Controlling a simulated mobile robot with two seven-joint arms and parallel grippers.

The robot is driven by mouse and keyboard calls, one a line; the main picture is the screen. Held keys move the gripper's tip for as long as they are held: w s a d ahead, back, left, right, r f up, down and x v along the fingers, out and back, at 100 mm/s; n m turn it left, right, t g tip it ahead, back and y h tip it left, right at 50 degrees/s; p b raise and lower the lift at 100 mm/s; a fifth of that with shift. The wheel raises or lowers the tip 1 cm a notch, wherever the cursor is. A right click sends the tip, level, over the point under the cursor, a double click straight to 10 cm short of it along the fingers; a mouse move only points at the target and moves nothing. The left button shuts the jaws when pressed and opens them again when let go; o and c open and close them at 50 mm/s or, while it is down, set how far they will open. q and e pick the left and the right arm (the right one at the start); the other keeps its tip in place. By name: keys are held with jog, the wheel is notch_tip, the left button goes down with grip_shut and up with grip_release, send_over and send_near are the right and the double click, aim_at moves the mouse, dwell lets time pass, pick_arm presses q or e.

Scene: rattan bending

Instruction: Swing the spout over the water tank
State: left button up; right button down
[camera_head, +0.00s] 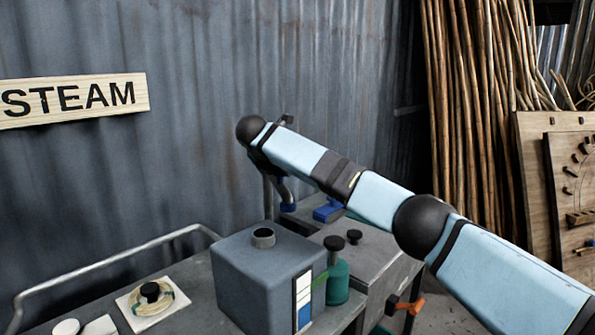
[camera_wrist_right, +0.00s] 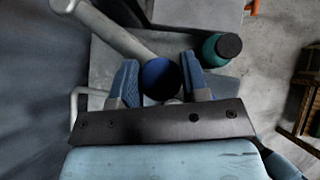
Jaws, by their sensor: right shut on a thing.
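The water tank (camera_head: 250,275) is a blue-grey box with a round open neck (camera_head: 263,237) on top and a white-and-blue gauge strip (camera_head: 303,297) on its side. The spout is a grey pipe (camera_wrist_right: 118,32) with a round blue end (camera_wrist_right: 160,78). In the right wrist view, my right gripper (camera_wrist_right: 159,76) is shut on that blue end, one blue-padded finger on each side. In the head view, my right arm hides most of the spout. An upright pipe (camera_head: 268,197) shows behind the tank. My left gripper is out of view.
A green bottle (camera_head: 338,280) with a black cap stands right of the tank, beside a grey metal box (camera_head: 370,255) with an orange handle (camera_head: 409,305). A coil on a white plate (camera_head: 152,298) lies left. A rail (camera_head: 120,262) and the corrugated wall (camera_head: 200,170) bound the back.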

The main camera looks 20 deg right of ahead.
jog(key=shift+w+a+m+g+h+p, duration=0.15)
jog(key=shift+a+m+g+h+p, duration=0.3)
jog(key=shift+a+m, duration=0.55)
jog(key=shift+w+a+m+g+h+p, duration=0.2)
jog(key=shift+a+m+g, duration=0.4)
jog(key=shift+a, duration=0.7)
jog(key=c, duration=0.8)
grip_release()
jog(key=shift+c, duration=0.2)
jog(key=shift+o, duration=1)
jog(key=shift+a, duration=0.1)
